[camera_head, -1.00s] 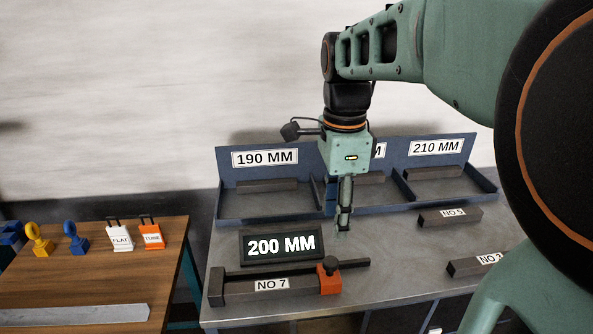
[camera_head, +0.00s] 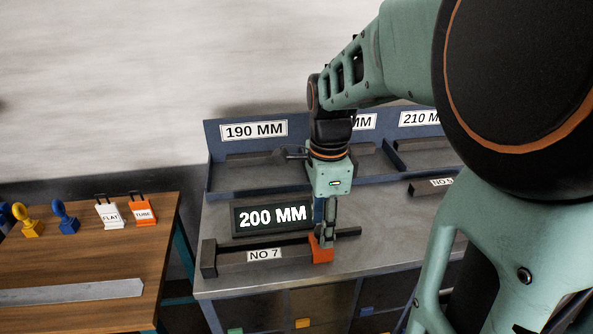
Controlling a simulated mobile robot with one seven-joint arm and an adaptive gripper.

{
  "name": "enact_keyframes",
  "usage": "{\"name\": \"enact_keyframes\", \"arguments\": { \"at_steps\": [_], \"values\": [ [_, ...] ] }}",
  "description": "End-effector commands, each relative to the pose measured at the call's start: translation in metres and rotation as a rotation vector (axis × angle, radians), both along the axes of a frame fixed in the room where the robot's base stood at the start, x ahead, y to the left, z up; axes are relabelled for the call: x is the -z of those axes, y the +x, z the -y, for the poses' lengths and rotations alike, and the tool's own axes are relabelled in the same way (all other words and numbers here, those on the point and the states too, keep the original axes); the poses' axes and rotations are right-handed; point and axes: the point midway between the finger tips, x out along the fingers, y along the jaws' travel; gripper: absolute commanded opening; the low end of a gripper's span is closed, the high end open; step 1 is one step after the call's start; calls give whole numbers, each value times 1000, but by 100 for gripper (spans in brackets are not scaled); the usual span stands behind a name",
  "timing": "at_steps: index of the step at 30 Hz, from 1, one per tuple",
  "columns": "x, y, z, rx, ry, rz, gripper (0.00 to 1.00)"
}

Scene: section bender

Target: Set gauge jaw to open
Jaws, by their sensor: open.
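The gauge lies along the front of the grey bench, with a dark fixed end at its left and a bar marked NO 7 (camera_head: 264,254) in it. Its orange sliding jaw (camera_head: 321,253) is at the bar's right end, on a dark rail that runs on to the right. My gripper (camera_head: 324,238) points down right at the orange jaw, and its fingers hide the jaw's dark knob. The fingers are open; whether they touch the knob I cannot tell. A dark display reading 200 MM (camera_head: 272,216) stands behind the gauge.
A blue rack with bays labelled 190 MM (camera_head: 253,130) and 210 MM (camera_head: 420,118) stands behind. A bar marked NO 5 (camera_head: 430,186) lies on the right of the bench, partly behind my arm. A wooden table (camera_head: 120,260) with stamps and tags is at left.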

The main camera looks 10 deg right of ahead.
Motion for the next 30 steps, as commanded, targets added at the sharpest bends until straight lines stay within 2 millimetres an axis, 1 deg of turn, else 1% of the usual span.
{"name": "enact_keyframes", "arguments": {
  "at_steps": [2,5,12,14,20,22,23,27,30],
  "values": [
    [0,0,0,0,0,0,41],
    [0,0,0,0,0,0,32],
    [0,0,0,0,0,0,5],
    [0,0,0,0,0,0,0],
    [0,0,0,0,0,0,0],
    [-1,0,4,2,0,0,0],
    [-1,0,8,3,0,0,0],
    [-2,0,37,9,-2,0,0],
    [-1,0,55,6,-3,0,0]
  ]
}}
